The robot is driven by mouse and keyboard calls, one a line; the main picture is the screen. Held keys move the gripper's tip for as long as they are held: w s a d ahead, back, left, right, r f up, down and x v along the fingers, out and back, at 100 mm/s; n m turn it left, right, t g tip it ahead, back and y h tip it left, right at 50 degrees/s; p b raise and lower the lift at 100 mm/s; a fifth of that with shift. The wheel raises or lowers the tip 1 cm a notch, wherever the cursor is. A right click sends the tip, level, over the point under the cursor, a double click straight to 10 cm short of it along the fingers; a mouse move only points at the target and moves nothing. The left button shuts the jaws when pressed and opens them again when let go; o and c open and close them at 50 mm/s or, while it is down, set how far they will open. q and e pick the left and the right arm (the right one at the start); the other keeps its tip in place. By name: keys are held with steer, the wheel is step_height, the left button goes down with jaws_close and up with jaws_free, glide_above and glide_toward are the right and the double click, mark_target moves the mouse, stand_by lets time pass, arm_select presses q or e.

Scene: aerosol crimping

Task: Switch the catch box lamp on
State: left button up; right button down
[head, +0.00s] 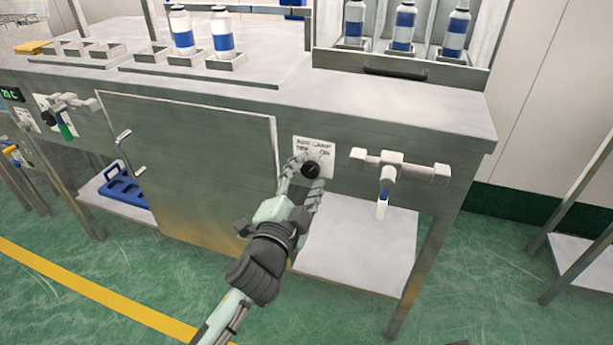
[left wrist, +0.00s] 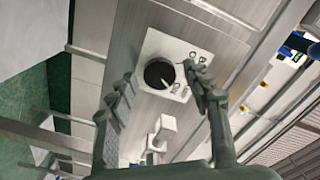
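A black round knob (head: 311,171) sits on a white plate (head: 314,146) lettered with "LAMP" on the bench's front panel. My left gripper (head: 306,173) is in front of it, one finger on each side of the knob. In the left wrist view the knob (left wrist: 157,75) shows between the two spread fingers (left wrist: 160,78), with a light pointer line on it and small markings on the plate (left wrist: 181,52). The gripper is open; whether the fingers touch the knob I cannot tell. My right gripper is out of view.
A white valve-like fitting (head: 390,166) juts out right of the knob. A metal door (head: 190,155) is at the left. Bottles with blue bands (head: 223,35) stand on the bench; more (head: 404,27) stand in a boxed bay. A shelf (head: 358,245) lies below.

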arm_select(q)
steer(key=v, duration=1.2)
stand_by(0.4)
